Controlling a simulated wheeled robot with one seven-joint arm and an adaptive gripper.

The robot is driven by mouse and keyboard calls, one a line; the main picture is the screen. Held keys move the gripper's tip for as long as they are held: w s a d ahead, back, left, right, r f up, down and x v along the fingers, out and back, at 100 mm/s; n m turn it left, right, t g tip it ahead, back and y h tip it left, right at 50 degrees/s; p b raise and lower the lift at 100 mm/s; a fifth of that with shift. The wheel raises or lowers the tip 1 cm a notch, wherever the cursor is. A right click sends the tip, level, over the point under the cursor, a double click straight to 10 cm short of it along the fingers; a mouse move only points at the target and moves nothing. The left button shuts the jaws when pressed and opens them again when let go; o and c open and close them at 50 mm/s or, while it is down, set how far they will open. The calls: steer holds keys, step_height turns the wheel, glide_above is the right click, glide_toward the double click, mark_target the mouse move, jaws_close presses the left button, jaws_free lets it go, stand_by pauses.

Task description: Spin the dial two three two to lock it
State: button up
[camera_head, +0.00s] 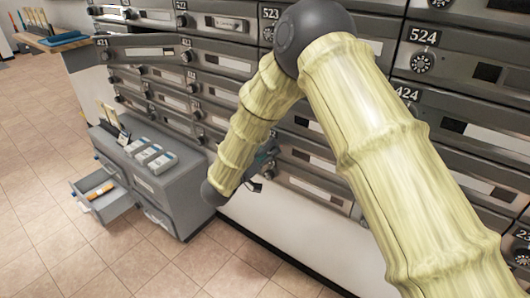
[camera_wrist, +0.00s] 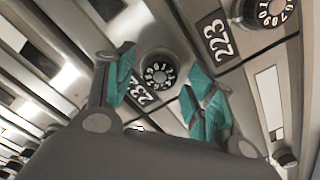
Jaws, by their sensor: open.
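The dial (camera_wrist: 160,73) is a round black knob with white digits on a grey mailbox door. Its black number plate (camera_wrist: 138,92) lies just below and left of it and seems to read 232, partly covered by my finger. My gripper (camera_wrist: 160,82) is open, its teal finger pads on either side of the dial in the wrist view. I cannot tell whether either pad touches it. In the head view my gripper (camera_head: 262,162) shows only in part behind my arm, close to the lower mailboxes, and the dial is hidden there.
A second dial (camera_wrist: 265,11) with plate 223 (camera_wrist: 215,38) is close by at upper right in the wrist view. A grey cabinet (camera_head: 172,190) with an open drawer (camera_head: 108,205) stands left of my arm. Tiled floor (camera_head: 55,160) is clear at left.

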steer(key=c, duration=1.1)
steer(key=shift+o, duration=0.2)
steer(key=shift+m, duration=0.3)
steer(key=m+b, duration=0.3)
steer(key=m, duration=2.9)
steer(key=shift+f+m, duration=0.1)
steer(key=shift+m, duration=0.2)
